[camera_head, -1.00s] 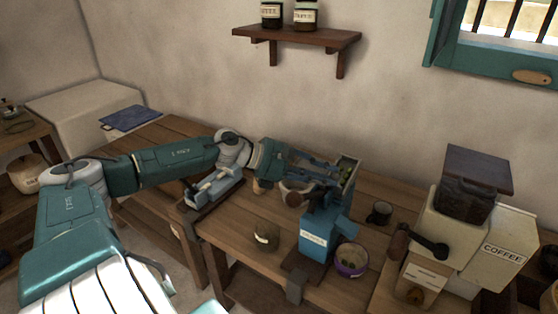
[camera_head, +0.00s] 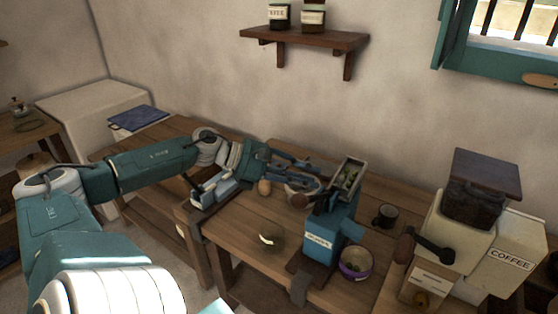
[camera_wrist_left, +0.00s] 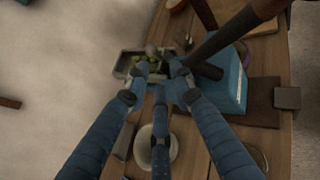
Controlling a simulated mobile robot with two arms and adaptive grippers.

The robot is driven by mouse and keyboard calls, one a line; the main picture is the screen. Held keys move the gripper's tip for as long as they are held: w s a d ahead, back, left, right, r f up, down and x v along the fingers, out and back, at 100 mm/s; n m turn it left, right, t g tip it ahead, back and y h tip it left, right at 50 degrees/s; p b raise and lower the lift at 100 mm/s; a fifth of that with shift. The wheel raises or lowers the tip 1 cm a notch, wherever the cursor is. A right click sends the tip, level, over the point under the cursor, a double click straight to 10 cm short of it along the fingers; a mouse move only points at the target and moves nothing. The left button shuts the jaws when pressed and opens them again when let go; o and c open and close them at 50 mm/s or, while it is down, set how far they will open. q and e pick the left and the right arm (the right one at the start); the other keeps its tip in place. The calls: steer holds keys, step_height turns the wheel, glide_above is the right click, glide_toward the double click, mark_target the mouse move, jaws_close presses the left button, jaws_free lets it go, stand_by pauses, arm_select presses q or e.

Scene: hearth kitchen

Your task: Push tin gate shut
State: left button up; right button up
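A blue hand mill (camera_head: 322,238) with a pale label stands on the wooden bench, with a dark crank. On its top is an open grey tin (camera_head: 359,166) holding green pieces; the tin also shows in the wrist view (camera_wrist_left: 121,66). I cannot make out a separate gate on it. My left gripper (camera_head: 325,177) reaches in from the left, level with the tin's left side. In the left wrist view its fingers (camera_wrist_left: 158,72) are spread apart with nothing held between them. The tips overlap the tin's near edge; contact cannot be told. My right gripper is out of view.
A purple bowl (camera_head: 355,263), a dark mug (camera_head: 385,216) and a small round bowl (camera_head: 270,238) stand near the mill. A coffee grinder (camera_head: 455,235) is at right. A pale bowl (camera_head: 299,188) sits beneath the gripper. A wall shelf (camera_head: 305,37) hangs above.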

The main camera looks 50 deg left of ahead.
arm_select(q)
steer(key=s+a, duration=0.4)
steer(key=s, duration=0.1)
steer(key=shift+s+a, duration=0.3)
steer(key=shift+s, duration=0.1)
